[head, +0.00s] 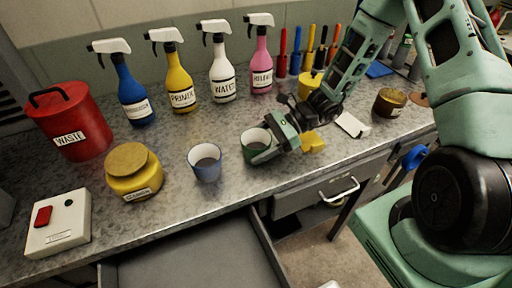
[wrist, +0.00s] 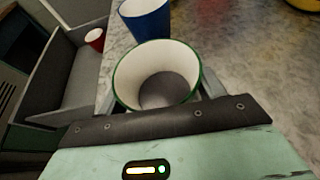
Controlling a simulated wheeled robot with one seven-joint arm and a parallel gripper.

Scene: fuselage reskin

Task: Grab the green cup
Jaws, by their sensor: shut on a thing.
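The green cup (head: 255,147) stands upright on the grey counter near its front edge. It has a white inside and a dark bottom. My gripper (head: 272,150) reaches it from the right and is shut on it. In the wrist view the green-rimmed cup (wrist: 158,78) sits between the fingers of my gripper (wrist: 160,100), one on each side. The fingertips are partly hidden by the cup. The cup appears to be at counter level; I cannot tell whether it touches the surface.
A blue cup (head: 205,162) stands just left of the green cup. A yellow jar (head: 134,175), a red waste bin (head: 70,122) and several spray bottles (head: 222,75) stand further left and behind. An open drawer (head: 190,262) lies below the front edge. A red cup (wrist: 95,39) shows in the wrist view.

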